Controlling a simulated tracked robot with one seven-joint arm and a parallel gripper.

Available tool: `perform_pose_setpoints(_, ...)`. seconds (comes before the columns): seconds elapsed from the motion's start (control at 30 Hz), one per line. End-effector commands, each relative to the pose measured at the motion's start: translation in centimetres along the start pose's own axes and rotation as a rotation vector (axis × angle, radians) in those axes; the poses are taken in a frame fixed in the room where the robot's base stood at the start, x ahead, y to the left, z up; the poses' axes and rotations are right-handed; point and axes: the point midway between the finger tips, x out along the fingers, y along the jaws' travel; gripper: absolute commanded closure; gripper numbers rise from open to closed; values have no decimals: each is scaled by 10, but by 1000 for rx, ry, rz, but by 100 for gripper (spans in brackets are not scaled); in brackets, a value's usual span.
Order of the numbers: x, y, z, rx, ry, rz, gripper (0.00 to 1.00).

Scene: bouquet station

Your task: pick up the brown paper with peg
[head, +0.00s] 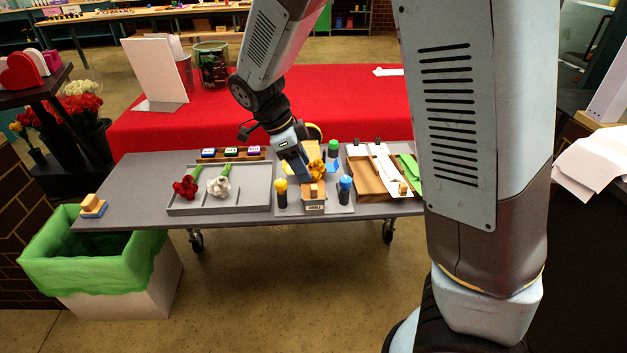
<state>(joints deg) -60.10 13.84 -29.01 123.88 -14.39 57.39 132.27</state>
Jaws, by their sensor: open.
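The brown paper (370,182) lies at the right end of the grey table, left of a white sheet (391,172) and a green sheet (411,166). A small dark piece that may be its peg (355,142) shows at its far end. A small wooden block or peg (403,188) is at the near end of the white sheet. My gripper (302,178) points down over the middle tray, left of the brown paper and apart from it. It is open; its fingertips are small and partly lost among the orange items there.
The middle tray (340,209) holds an orange flower (315,167) and yellow, green and blue-topped cylinders. A grey tray (246,206) left of it holds a red and a white flower. A green-lined bin (90,262) stands at the left. My arm hides the table's right end.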

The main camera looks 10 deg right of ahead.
Motion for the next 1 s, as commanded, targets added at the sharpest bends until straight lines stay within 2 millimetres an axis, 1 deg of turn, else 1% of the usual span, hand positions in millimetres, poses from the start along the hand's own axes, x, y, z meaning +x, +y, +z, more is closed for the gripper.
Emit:
perform_pose_setpoints(0.03, 6, 0, 0, 0, 2, 2, 45)
perform_pose_setpoints(0.1, 12, 0, 0, 0, 1, 1, 45)
perform_pose_setpoints(0.27, 19, 0, 0, 1, 1, 1, 45)
perform_pose_setpoints(0.33, 26, -1, 0, 1, 1, 1, 45)
perform_pose_setpoints(0.5, 49, -4, 2, 1, 2, 3, 45)
perform_pose_setpoints(0.63, 64, -4, 2, 0, 1, 2, 45)
perform_pose_setpoints(0.73, 69, -4, 2, 0, 2, 2, 45)
perform_pose_setpoints(0.97, 69, -4, 3, -1, 0, 0, 45)
perform_pose_setpoints(1.0, 68, -4, 3, -1, 0, 0, 48)
